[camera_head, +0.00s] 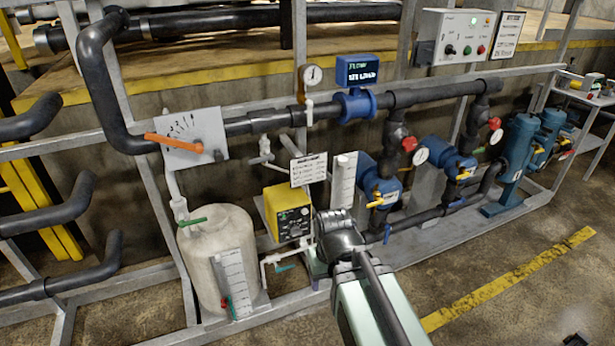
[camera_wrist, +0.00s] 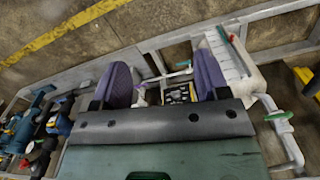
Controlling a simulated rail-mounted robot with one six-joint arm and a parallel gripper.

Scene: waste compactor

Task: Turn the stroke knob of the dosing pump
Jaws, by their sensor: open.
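The dosing pump (camera_head: 288,212) is a yellow box with a dark front panel (camera_head: 294,223), standing right of the white tank. Small controls show on the panel, but I cannot tell which one is the stroke knob. My gripper (camera_wrist: 163,76) is open, with two purple fingers wide apart. In the wrist view the dark pump panel (camera_wrist: 179,93) appears between the fingers, partly cut off by the gripper body. No contact with the pump shows.
The white tank (camera_head: 218,255) with a scale and a green-handled valve stands left of the pump. A sign (camera_head: 308,169) is above the pump. Blue pumps (camera_head: 375,183) with yellow valves and dark pipes lie to the right. The floor in front is clear.

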